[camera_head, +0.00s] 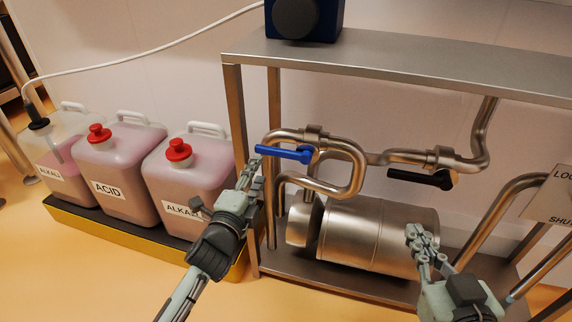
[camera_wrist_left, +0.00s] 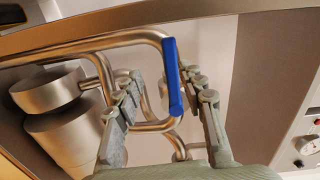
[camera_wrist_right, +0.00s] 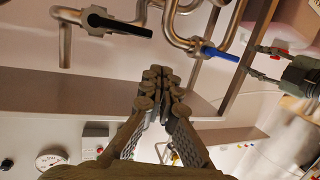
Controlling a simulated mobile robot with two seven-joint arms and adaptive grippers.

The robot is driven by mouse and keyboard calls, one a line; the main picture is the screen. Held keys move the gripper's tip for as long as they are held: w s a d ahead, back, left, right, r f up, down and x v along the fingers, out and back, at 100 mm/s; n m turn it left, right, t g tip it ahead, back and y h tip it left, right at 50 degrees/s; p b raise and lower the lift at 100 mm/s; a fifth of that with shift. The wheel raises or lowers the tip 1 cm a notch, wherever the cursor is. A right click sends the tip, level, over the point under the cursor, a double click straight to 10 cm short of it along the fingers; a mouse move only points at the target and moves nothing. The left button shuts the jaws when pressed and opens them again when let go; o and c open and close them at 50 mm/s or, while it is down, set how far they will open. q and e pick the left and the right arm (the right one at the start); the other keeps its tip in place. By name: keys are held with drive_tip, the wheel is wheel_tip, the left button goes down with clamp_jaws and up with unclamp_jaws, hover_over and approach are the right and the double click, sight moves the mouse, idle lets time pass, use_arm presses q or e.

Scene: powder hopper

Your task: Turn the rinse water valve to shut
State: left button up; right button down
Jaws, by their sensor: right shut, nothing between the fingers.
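A blue lever handle (camera_head: 284,153) sits on the left valve of the steel pipework, lying nearly level and pointing left. A black lever handle (camera_head: 420,178) sits on the right valve, also nearly level. No label shows which carries rinse water. My left gripper (camera_head: 254,168) is open just below the blue lever's free end. In the left wrist view the blue lever (camera_wrist_left: 172,78) appears between its spread fingers (camera_wrist_left: 168,92); whether they touch it I cannot tell. My right gripper (camera_head: 419,232) is shut and empty, below the black lever, apart from it. The right wrist view shows both levers beyond its closed fingers.
A steel frame (camera_head: 400,64) surrounds the pipes, with a steel cylinder (camera_head: 370,232) below them. Acid and alkali canisters (camera_head: 115,165) stand in a yellow-edged tray (camera_head: 95,230) at left. A partly visible sign (camera_head: 551,200) hangs at right.

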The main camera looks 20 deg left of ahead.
sight(270, 153)
use_arm(q)
drive_tip(key=shift+w+d+r+m+t+h, duration=0.3)
drive_tip(key=shift+w+d+r+m, duration=0.2)
drive_tip(key=shift+w+r+m, duration=0.15)
drive_tip(key=w, duration=0.6)
drive_tip(key=shift+w, duration=0.35)
use_arm(e)
drive_tip(key=r, duration=0.1)
drive_tip(key=a+r+t, duration=0.1)
drive_tip(key=r, duration=0.1)
drive_tip(key=r+t+y, duration=0.1)
drive_tip(key=shift+s+a+r, duration=0.15)
drive_tip(key=shift+a+r, duration=0.1)
drive_tip(key=shift+a, duration=0.1)
use_arm(q)
drive_tip(key=shift+c, duration=0.4)
clamp_jaws()
